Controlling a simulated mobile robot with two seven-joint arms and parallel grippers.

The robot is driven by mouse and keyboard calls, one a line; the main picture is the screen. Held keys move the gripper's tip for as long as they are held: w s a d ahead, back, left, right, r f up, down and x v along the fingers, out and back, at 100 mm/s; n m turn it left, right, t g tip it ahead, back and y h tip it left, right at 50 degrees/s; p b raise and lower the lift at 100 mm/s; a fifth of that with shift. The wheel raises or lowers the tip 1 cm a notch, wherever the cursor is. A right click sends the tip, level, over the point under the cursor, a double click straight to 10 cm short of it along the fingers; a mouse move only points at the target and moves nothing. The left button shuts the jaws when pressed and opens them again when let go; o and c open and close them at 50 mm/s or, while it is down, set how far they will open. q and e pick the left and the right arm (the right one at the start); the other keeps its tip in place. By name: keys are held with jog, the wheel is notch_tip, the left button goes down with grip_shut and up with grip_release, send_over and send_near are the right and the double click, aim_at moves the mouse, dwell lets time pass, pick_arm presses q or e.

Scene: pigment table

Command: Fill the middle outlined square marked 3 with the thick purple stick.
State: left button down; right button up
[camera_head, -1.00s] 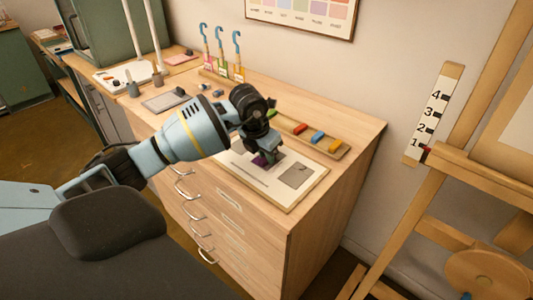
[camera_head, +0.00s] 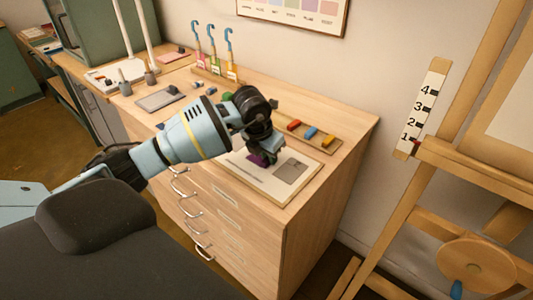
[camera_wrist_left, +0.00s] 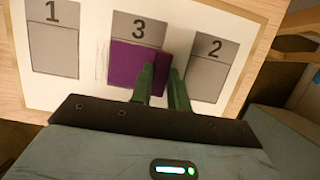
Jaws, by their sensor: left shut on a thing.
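The white sheet (camera_wrist_left: 88,75) has three outlined boxes, marked 1 (camera_wrist_left: 52,12), 3 (camera_wrist_left: 138,28) and 2 (camera_wrist_left: 215,45). In the left wrist view, purple colour (camera_wrist_left: 125,65) covers the visible area under the 3; its lower part is hidden by my gripper. The areas under 1 and 2 are grey. My left gripper (camera_wrist_left: 162,80) is over the right part of the purple area, its green fingers close together and shut on the purple stick, which is mostly hidden. In the head view, the left gripper (camera_head: 266,156) is beside the purple patch (camera_head: 256,158). My right gripper is not in view.
A wooden tray (camera_head: 335,148) with red, blue and yellow sticks lies behind the sheet. Several blue-hooked tools (camera_head: 228,50) stand at the back. A grey slab (camera_head: 160,100) lies at left. The cabinet edge is close in front; an easel (camera_head: 420,190) stands at right.

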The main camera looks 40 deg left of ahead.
pick_arm(q)
jog(key=shift+s+a+f, duration=0.1)
jog(key=shift+f, duration=0.1)
jog(key=shift+a, duration=0.45)
jog(key=shift+a+r, duration=0.2)
jog(key=shift+a, duration=0.7)
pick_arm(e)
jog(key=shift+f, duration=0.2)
pick_arm(q)
jog(key=shift+w+r, duration=0.15)
jog(key=shift+w, duration=0.05)
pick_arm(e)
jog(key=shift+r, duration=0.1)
